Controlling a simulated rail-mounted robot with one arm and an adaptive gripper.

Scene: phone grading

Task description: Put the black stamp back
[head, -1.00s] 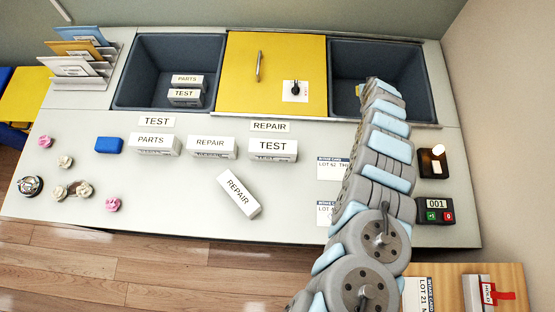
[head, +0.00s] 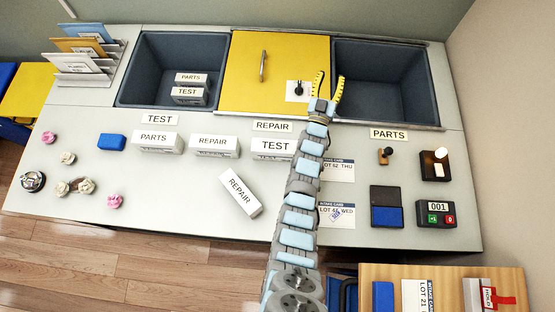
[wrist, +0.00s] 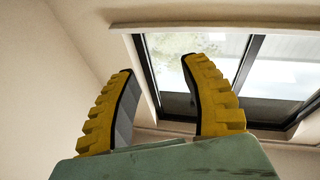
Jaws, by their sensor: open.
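A small stamp with a black knob and a tan body (head: 384,156) is on the counter at the right, just below the PARTS label (head: 389,134). It appears to lie tilted or on its side. My gripper (head: 329,88) is up and left of it, near the right edge of the yellow panel, with its yellow fingers spread and empty. In the wrist view the open fingers (wrist: 165,95) have nothing between them and face a wall and a window. An open ink pad (head: 386,207), black and blue, sits below the stamp.
A lot card with a blue mark (head: 337,214) lies left of the pad. A lit device (head: 434,165) and a 001 counter box (head: 436,213) stand at right. White labelled boxes (head: 213,146) sit mid-counter. Dark bins (head: 385,80) are set into the back.

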